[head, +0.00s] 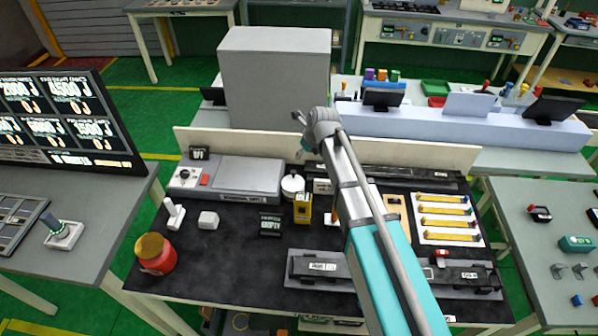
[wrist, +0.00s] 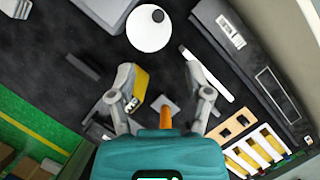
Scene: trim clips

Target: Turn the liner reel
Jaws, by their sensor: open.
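A white round reel-like disc (head: 292,186) stands on the black bench mat, just in front of the low cream back board. I take it for the liner reel. The wrist view shows its white face (wrist: 148,32) with a dark round spot near the edge, at the top. My gripper (head: 302,136) is above and behind it in the head view. In the wrist view my gripper (wrist: 158,65) has its fingers spread wide, with nothing held between them. The disc lies beyond the fingertips, apart from them.
A grey machine (head: 228,176) is at left, a red jar (head: 155,254) front left. A black fixture (head: 395,274) lies in front; a tray of yellow strips (head: 447,218) is right.

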